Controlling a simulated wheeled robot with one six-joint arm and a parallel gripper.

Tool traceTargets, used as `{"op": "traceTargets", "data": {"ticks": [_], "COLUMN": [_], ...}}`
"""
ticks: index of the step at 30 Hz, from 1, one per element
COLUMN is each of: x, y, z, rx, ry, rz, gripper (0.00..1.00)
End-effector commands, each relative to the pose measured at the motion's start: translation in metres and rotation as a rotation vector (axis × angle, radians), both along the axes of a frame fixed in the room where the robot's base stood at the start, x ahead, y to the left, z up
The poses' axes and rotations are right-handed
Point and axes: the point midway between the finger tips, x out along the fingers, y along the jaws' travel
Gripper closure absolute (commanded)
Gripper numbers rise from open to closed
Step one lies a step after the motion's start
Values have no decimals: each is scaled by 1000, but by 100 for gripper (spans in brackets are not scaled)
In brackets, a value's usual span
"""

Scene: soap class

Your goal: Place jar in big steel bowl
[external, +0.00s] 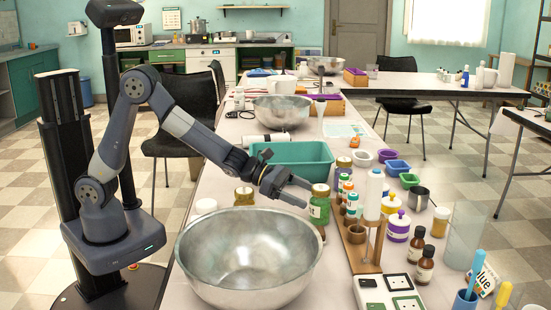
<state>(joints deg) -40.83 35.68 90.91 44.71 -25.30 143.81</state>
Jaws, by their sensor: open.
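The big steel bowl (248,265) stands at the near end of the long table, and its inside looks empty. My gripper (308,193) is open above the table behind the bowl's right rim, its fingers pointing right. Which jar is meant is not clear from this view.
A teal tub (292,155) stands behind my gripper. A wooden rack with bottles (357,235) and several small bottles crowd the right side. Smaller steel bowls (282,112) stand farther back.

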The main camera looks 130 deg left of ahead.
Motion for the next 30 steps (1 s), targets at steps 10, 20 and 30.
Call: {"op": "traceTargets", "data": {"ticks": [10,20,30], "x": [26,49,49], "y": [11,20,20], "z": [-9,-16,-16], "rx": [-2,-1,-1], "ry": [1,1,1], "rz": [-1,1,1], "gripper": [21,21,34]}}
